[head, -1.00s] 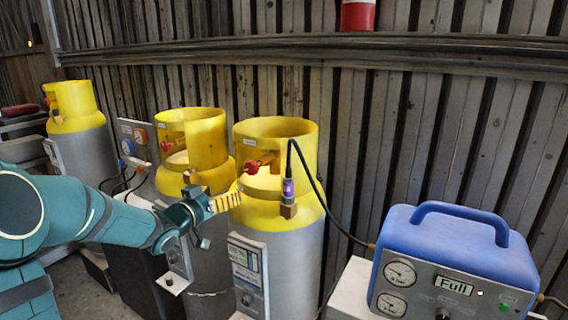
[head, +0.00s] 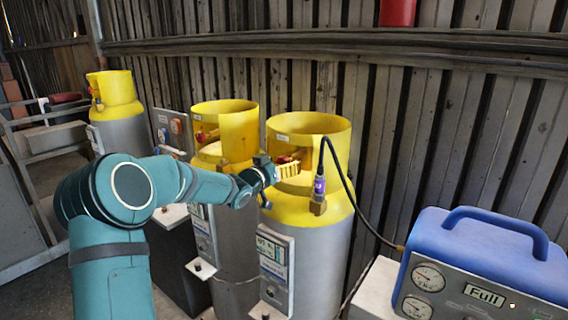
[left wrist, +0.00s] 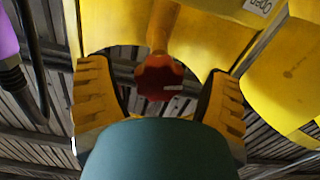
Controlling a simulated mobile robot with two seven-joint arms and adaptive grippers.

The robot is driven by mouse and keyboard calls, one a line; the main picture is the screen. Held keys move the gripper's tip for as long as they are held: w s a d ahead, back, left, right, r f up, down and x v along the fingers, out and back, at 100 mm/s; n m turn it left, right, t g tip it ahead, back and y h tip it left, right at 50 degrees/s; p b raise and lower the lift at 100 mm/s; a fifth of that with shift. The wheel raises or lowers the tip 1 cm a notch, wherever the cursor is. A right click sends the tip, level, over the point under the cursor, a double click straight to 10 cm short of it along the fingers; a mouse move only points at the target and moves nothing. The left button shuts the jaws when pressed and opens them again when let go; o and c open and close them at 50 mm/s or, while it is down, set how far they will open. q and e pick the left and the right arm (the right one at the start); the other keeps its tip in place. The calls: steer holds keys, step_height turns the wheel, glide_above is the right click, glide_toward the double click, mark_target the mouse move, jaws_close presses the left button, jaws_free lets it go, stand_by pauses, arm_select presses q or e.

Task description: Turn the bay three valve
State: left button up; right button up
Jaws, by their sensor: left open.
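Three yellow-topped grey cylinders stand in a row, each with a red valve in its collar. My left gripper (head: 288,170) is at the collar opening of the right-hand cylinder (head: 309,205). In the left wrist view its yellow fingers are spread, one on each side of that cylinder's red valve knob (left wrist: 160,77), with gaps on both sides. In the head view the fingers partly hide this knob. The middle cylinder (head: 228,134) has its red valve (head: 202,136) in view. The far-left cylinder (head: 113,100) stands apart. I cannot read any bay number. My right gripper is not in view.
A purple hose fitting (head: 319,185) with a black hose stands close to the right of my left gripper. The hose runs to a blue machine (head: 480,262) reading "Full". A panel (head: 274,263) fronts the right-hand cylinder. A corrugated wall (head: 450,130) stands behind.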

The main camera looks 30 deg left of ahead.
arm_select(q)
steer(key=shift+w+d, duration=0.1)
steer(key=shift+w, duration=0.35)
steer(key=c, duration=1.2)
